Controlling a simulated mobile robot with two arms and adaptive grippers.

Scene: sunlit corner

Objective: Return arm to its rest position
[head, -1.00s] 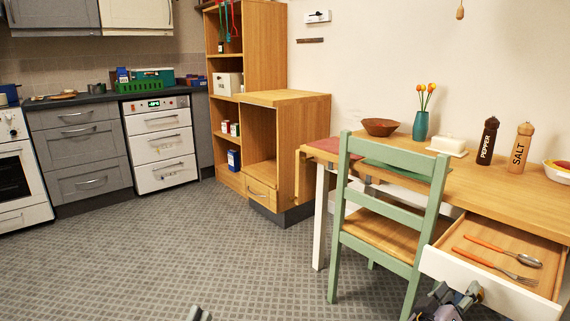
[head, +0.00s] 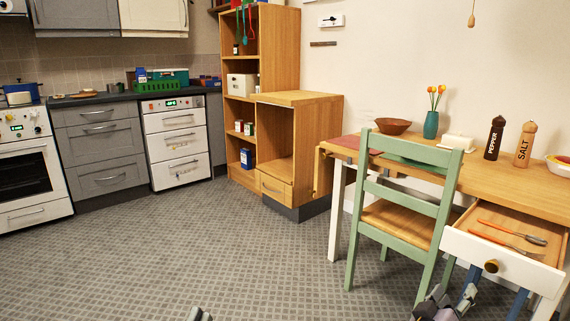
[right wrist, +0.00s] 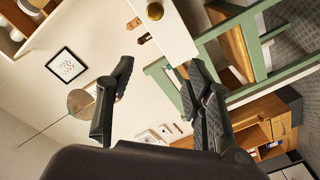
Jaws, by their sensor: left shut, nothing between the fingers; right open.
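In the head view, my left gripper (head: 197,314) shows only as a small tip at the bottom edge; it is shut and empty. My right gripper (head: 438,304) is at the bottom right, below and left of the drawer's knob and apart from it. In the right wrist view its two dark fingers (right wrist: 157,70) are spread with nothing between them. The table drawer (head: 515,258) is open, with a fork (head: 504,243) and a spoon (head: 512,232) lying in it. The drawer's white front and knob (right wrist: 155,11) also show at the top of the right wrist view.
A green chair (head: 415,156) stands at the wooden table (head: 480,177), close to my right gripper. The table holds a bowl, tulip vase, butter dish, pepper and salt mills. Cabinets and a white oven (head: 30,160) line the back left. The grey floor (head: 200,250) is clear.

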